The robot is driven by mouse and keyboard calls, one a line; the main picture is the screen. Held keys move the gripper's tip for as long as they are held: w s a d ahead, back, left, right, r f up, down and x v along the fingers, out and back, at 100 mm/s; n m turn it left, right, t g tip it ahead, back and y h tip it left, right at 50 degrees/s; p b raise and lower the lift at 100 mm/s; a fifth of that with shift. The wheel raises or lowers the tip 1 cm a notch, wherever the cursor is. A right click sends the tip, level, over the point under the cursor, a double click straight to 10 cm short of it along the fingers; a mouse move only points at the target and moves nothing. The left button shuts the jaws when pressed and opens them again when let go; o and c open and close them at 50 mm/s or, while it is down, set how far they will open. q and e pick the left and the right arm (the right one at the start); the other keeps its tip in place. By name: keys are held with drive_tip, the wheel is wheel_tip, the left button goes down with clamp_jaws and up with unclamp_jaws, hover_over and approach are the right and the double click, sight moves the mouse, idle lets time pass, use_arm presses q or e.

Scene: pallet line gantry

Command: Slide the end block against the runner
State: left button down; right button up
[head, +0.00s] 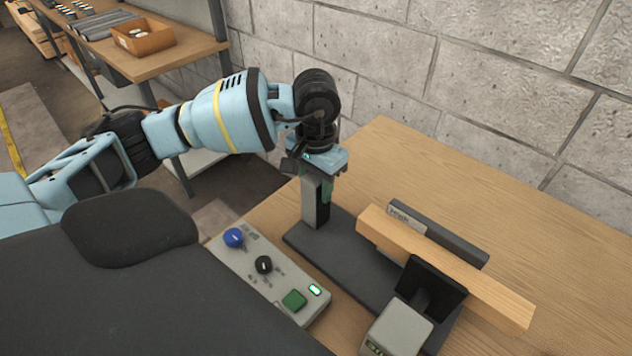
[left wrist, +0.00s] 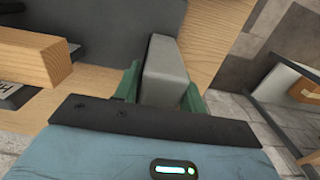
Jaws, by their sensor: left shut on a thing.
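The end block appears to be the grey block (head: 309,203) standing upright on the left end of a dark base plate (head: 345,258). My left gripper (head: 318,188) is shut on its upper part from above. In the left wrist view the grey block (left wrist: 164,70) sits between the green fingers of the gripper (left wrist: 162,92). The runner appears to be the long wooden bar (head: 450,262), lying across the plate to the right. A gap shows between the block and the bar's near end. The block's lower end is hidden in the left wrist view. My right gripper is not in view.
A dark rail (head: 440,235) with a label plate (head: 407,220) lies behind the bar. A black pad (head: 432,285) on a grey unit (head: 397,330) faces its front. A control box (head: 268,275) stands front left. The wooden table (head: 530,215) is clear behind.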

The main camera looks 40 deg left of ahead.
use_arm(q)
drive_tip(key=d, duration=0.4)
drive_tip(key=shift+s+d, duration=0.2)
drive_tip(key=shift+d, duration=0.2)
drive_tip(key=c, duration=0.8)
unclamp_jaws()
drive_tip(key=shift+r, duration=0.15)
drive_tip(key=shift+r, duration=3.8)
drive_tip(key=shift+o, duration=0.2)
